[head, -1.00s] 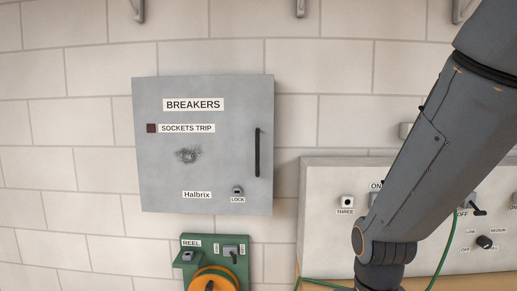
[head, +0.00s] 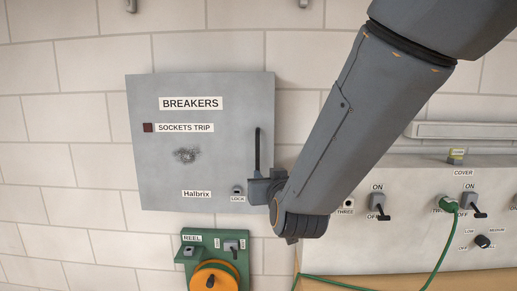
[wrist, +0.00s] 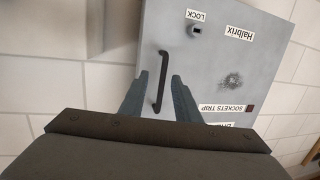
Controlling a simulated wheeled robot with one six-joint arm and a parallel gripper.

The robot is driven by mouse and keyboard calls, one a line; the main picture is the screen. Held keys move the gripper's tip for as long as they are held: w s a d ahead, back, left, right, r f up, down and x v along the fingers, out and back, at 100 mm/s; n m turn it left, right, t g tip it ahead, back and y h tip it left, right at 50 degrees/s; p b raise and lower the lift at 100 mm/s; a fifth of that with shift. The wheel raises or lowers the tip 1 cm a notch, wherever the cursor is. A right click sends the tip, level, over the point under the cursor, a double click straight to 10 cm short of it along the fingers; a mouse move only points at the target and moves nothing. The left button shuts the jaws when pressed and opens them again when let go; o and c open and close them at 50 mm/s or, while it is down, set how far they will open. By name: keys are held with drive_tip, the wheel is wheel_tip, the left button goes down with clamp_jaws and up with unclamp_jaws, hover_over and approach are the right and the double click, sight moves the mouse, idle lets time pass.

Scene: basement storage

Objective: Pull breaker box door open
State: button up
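The grey breaker box (head: 215,165), labelled BREAKERS, is on the wall at left centre in the head view, and its door looks shut. Its black vertical handle (head: 257,147) is on the right side; a LOCK fitting (head: 237,190) is low beside it. My gripper (head: 262,190) is at the handle's lower end in the head view, partly hidden by my arm. In the wrist view, turned upside down, my gripper (wrist: 160,75) is open, with the handle (wrist: 161,80) showing between its two fingers. I cannot tell whether either finger touches it.
A green reel panel (head: 240,265) with an orange reel (head: 213,278) is below the box. A pale switch panel (head: 400,225) with several switches and a green cable (head: 435,255) is at lower right. The wall left of the box is bare.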

sight(258, 154)
drive_tip(key=shift+t, duration=0.7)
drive_tip(key=shift+w+a+r+p, duration=0.4)
drive_tip(key=shift+w+r, duration=0.2)
drive_tip(key=shift+w, duration=0.65)
drive_tip(key=shift+w+a+r+p, duration=0.4)
drive_tip(key=shift+w+r, duration=0.25)
drive_tip(key=shift+w, duration=0.65)
drive_tip(key=shift+w+a+r+p, duration=0.4)
drive_tip(key=shift+w+r, duration=0.2)
drive_tip(key=shift+w, duration=0.65)
clamp_jaws()
